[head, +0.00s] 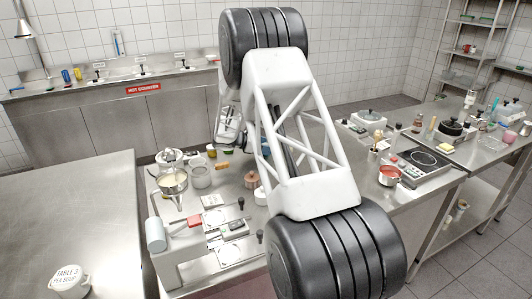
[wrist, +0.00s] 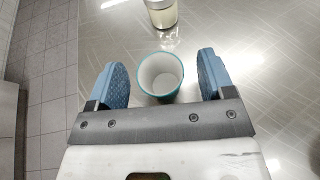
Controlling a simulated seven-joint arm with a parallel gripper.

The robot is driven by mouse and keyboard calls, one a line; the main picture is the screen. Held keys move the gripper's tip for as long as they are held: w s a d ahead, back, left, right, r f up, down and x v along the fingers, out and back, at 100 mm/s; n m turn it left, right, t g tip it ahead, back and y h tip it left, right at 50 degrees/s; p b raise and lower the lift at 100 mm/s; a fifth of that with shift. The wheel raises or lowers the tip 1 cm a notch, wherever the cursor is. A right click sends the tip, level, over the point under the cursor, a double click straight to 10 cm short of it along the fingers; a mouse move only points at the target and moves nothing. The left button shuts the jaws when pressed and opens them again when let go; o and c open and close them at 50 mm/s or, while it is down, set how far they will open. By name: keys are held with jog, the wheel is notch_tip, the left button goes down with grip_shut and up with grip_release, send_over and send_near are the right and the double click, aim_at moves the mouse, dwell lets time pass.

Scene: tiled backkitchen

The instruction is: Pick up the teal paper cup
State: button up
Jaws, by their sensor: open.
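The teal paper cup (wrist: 160,74) stands upright on a steel surface in the wrist view, with a white inside and a teal rim and outer wall. I look down into it, and it appears empty. My gripper (wrist: 158,68) is open, with one blue finger pad to the left of the cup and one to the right. Clear gaps show between the cup and both pads. In the head view my arm blocks much of the middle, and I cannot make out the cup.
A jar (wrist: 162,12) with a pale filling stands just beyond the cup. The steel edge and tiled floor (wrist: 40,75) lie to the left. In the head view, a white pot (head: 70,281) stands on the left steel counter (head: 70,205), which is otherwise clear.

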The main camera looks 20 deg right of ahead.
jog(key=c, duration=1)
jog(key=shift+r, duration=0.15)
notch_tip(320, 180, up, 10)
dwell(0.3)
dwell(0.7)
